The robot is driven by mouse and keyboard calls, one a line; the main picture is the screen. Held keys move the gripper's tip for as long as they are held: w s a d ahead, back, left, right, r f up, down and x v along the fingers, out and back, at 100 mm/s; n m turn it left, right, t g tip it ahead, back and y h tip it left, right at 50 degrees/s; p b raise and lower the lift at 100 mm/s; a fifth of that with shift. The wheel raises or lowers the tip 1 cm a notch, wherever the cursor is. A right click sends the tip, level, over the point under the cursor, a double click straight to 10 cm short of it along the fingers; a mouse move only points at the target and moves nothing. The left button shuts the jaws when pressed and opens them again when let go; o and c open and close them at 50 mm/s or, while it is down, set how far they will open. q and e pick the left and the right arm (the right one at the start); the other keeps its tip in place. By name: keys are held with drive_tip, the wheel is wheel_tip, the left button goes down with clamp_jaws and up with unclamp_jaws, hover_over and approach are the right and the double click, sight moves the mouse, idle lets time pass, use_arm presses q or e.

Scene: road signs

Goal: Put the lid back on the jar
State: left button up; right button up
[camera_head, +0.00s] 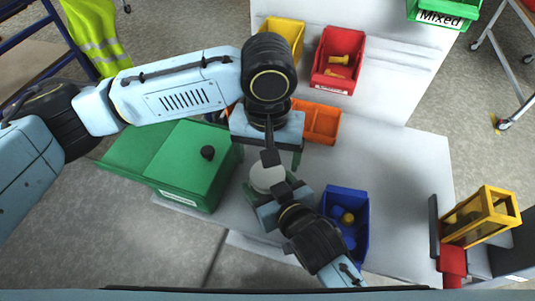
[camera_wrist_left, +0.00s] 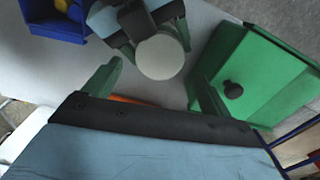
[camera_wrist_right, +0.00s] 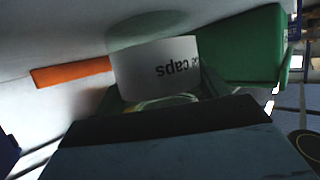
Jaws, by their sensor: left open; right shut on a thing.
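The jar (camera_wrist_right: 158,68) has a white label whose word "caps" appears upside down in the right wrist view. Its pale, flat round top, which looks like a white lid (camera_head: 267,177), faces up in the head view and the left wrist view (camera_wrist_left: 160,57). I cannot tell whether this lid is fully seated. My right gripper (camera_head: 272,187) is shut on the jar and hides part of its side. My left gripper (camera_head: 267,153) is open and empty, just beyond the jar; its spread green fingers show in the left wrist view (camera_wrist_left: 157,90).
A green box (camera_head: 185,178) with a black knob stands left of the jar. A blue bin (camera_head: 362,215) is at right, and an orange bin (camera_head: 321,122) lies behind. Red (camera_head: 324,84) and yellow (camera_head: 296,30) bins are farther back. The grey tabletop (camera_head: 405,170) is clear at right.

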sight(267, 173)
use_arm(q)
wheel_tip(267, 173, up, 3)
drive_tip(key=n, duration=0.3)
drive_tip(key=shift+r, duration=0.2)
wheel_tip(267, 173, down, 8)
drive_tip(key=shift+f, duration=0.1)
idle(0.4)
drive_tip(key=c, duration=1)
drive_tip(key=shift+m, duration=1.6)
